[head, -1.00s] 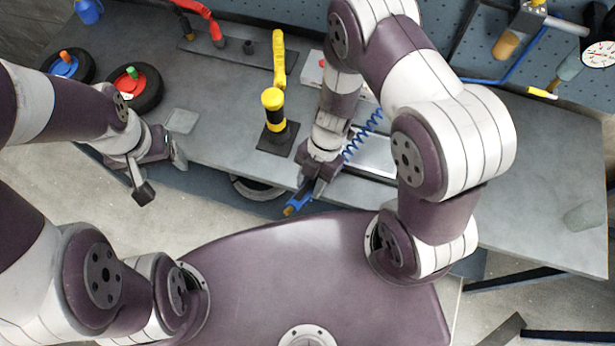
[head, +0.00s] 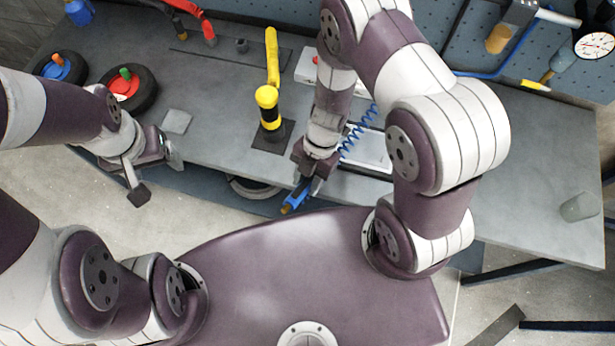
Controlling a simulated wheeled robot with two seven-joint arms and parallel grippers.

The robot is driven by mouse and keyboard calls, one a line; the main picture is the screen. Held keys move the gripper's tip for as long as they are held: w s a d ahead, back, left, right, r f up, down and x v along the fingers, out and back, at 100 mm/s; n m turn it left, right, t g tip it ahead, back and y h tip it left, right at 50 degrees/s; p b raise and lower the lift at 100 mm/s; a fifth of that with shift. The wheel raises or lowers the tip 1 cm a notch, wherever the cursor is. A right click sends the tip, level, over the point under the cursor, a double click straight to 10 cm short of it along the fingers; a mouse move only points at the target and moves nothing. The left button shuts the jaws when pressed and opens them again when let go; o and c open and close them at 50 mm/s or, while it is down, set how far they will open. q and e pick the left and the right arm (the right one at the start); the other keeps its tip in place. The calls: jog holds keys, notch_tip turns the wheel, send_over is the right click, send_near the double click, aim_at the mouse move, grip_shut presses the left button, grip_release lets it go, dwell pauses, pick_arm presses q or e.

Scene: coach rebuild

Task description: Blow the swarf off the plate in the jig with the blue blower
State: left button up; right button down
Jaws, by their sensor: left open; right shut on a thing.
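The blue blower (head: 297,197) is held in my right gripper (head: 306,187), which is shut on it just off the table's front edge. Its brownish tip points down and left. A coiled blue hose (head: 357,133) runs up and right from beside the gripper. A pale flat plate (head: 371,151) in a dark-edged frame, seemingly the jig, lies right of the gripper, partly hidden by my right arm. Swarf cannot be made out on it. My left gripper (head: 157,175) is open and empty, near the table's front edge at the left.
A yellow-and-black upright tool (head: 268,104) stands left of my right forearm. Two dark round wheels (head: 131,88) lie at the back left, near a small grey pad (head: 177,121). A translucent cup (head: 579,206) stands at the right. The table (head: 540,150) is mostly clear there.

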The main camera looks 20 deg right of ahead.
jog(key=shift+r, duration=0.1)
dwell(0.4)
notch_tip(320, 180, up, 6)
jog(key=p, duration=0.7)
jog(key=shift+r, duration=0.1)
jog(key=shift+f, duration=0.2)
